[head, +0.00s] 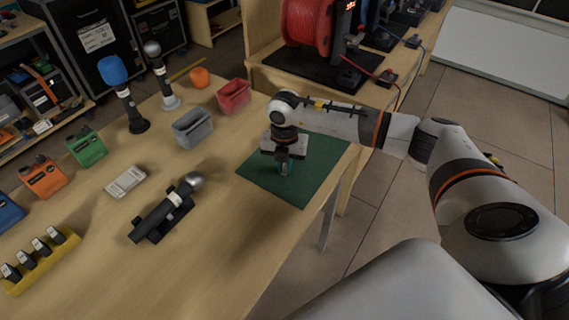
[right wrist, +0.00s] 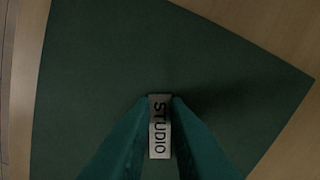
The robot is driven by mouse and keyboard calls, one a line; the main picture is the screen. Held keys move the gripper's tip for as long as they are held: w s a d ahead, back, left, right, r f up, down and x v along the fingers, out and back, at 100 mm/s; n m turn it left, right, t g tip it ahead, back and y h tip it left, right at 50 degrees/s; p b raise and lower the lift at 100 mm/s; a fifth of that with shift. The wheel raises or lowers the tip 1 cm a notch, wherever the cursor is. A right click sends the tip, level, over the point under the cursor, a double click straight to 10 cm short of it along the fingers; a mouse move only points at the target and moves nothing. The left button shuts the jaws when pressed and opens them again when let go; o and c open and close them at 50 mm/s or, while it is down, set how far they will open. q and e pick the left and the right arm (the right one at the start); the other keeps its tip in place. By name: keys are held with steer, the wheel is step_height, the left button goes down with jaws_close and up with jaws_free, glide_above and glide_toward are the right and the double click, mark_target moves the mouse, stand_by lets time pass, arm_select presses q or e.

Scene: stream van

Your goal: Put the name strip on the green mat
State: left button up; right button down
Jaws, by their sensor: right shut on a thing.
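The green mat (head: 310,172) lies at the right end of the wooden table and fills most of the right wrist view (right wrist: 90,60). My right gripper (head: 284,170) is over the mat, pointing down. In the right wrist view its fingers (right wrist: 160,125) are shut on the name strip (right wrist: 160,140), a small pale strip reading "STUDIO". The strip is over the mat; whether it touches the mat is hard to tell. In the head view the strip is hidden by the gripper. My left gripper is not in view.
A grey bin (head: 192,130) and a red bin (head: 234,97) stand left of the mat. A microphone on a dark stand (head: 160,210) lies nearer. A yellow rack (head: 42,262) holds several small dark items. The table between is clear.

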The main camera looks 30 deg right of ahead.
mark_target(285, 172)
steer(key=shift+f, duration=0.15)
steer(key=c, duration=1.4)
jaws_free()
steer(key=shift+r, duration=0.3)
step_height(285, 172, up, 12)
steer(key=b, duration=0.1)
steer(key=shift+s+f, duration=0.1)
steer(key=shift+f, duration=0.1)
